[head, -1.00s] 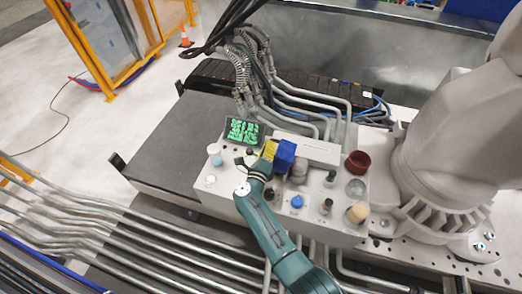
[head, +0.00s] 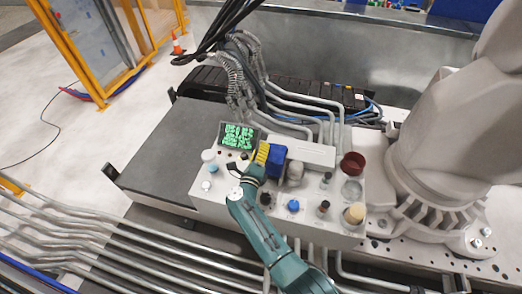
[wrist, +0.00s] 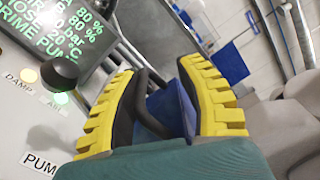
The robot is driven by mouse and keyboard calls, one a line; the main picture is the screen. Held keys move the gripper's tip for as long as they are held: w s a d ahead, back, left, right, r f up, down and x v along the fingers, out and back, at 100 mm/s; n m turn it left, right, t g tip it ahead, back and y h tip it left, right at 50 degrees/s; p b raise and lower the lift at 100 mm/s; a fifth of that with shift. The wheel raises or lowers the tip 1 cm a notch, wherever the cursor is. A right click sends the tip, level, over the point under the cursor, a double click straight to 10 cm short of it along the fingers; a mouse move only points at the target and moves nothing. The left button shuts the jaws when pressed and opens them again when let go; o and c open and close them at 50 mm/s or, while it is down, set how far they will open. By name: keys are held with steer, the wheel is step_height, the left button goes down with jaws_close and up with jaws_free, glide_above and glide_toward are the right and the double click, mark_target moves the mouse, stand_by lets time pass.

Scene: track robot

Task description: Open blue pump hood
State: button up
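The blue pump hood (head: 277,156) stands on the light grey control panel, right of the green-lit screen (head: 238,136). My gripper (head: 262,153), with yellow ribbed fingers, is at the hood's left side. In the wrist view, my fingers (wrist: 160,100) are spread apart and the blue hood (wrist: 180,108) shows between and behind them. A dark curved bar, perhaps a handle, crosses the gap. I see no clear contact between both fingers and the hood. My wrist hides the near part of the hood, and whatever lies under it is hidden.
A dark red cup (head: 353,163), a tan knob (head: 354,213), a blue knob (head: 293,205) and other small controls stand on the panel. A black knob (wrist: 60,73) is left of my fingers. Metal pipes (head: 120,245) run along the front; hoses (head: 235,80) rise behind.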

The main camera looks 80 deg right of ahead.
steer(key=shift+s, duration=0.1)
steer(key=a, duration=1.2)
